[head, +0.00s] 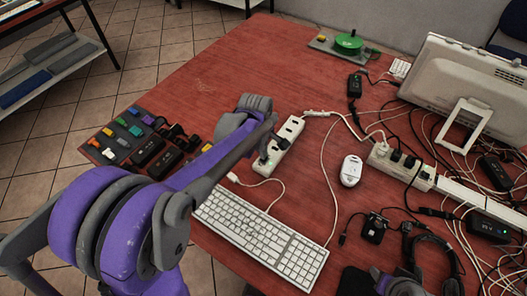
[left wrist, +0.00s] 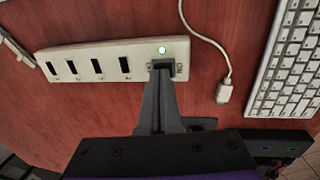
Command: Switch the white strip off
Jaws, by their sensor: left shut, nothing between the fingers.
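A white strip (head: 291,134) with a row of several dark slots lies on the red table, just behind the keyboard. In the left wrist view the strip (left wrist: 108,62) runs across the top, and a green light glows near its right end. My left gripper (head: 266,152) is shut and empty over the near end of the strip. In the left wrist view its fingertips (left wrist: 162,72) are at the dark switch beside the green light and partly hide it. I cannot tell whether they touch it. A grey and purple part of my right arm shows at the bottom edge; its fingers are not visible.
A keyboard (head: 262,232) and a mouse (head: 351,170) lie near the strip. A larger white power strip (head: 400,166) with plugs sits among tangled cables at right, by a tipped monitor (head: 468,84). Small coloured blocks (head: 121,121) lie at left. The back left of the table is clear.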

